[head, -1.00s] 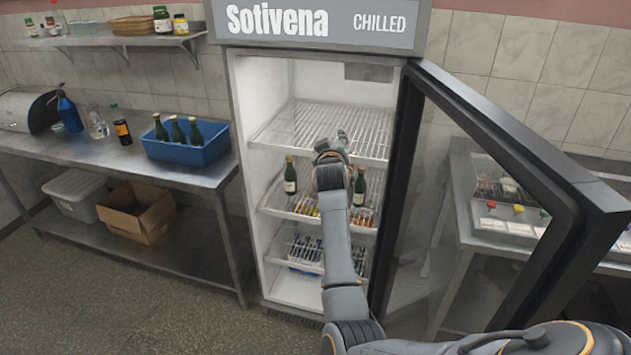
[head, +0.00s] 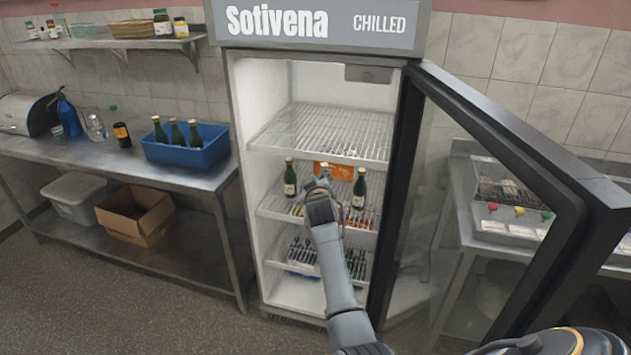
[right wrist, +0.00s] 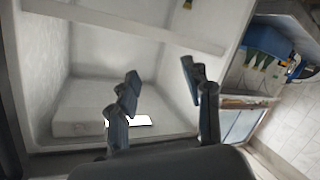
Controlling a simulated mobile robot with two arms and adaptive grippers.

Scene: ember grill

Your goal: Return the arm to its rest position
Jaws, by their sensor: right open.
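My right arm reaches up from the lower right in the head view. Its gripper (head: 323,186) is in front of the open fridge (head: 238,150), at about the height of the middle shelf. In the right wrist view the two fingers (right wrist: 160,95) stand apart with nothing between them. On the middle shelf, one green bottle (head: 290,178) stands left of the gripper and another green bottle (head: 359,189) stands right of it. An orange item (head: 340,171) is partly hidden behind the gripper. My left gripper is not in view.
The fridge's glass door (head: 500,150) stands open on the right, close to my arm. The upper wire shelf (head: 330,130) is empty. A steel table (head: 95,160) on the left holds a blue crate (head: 185,158) of green bottles. Open floor lies at the lower left.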

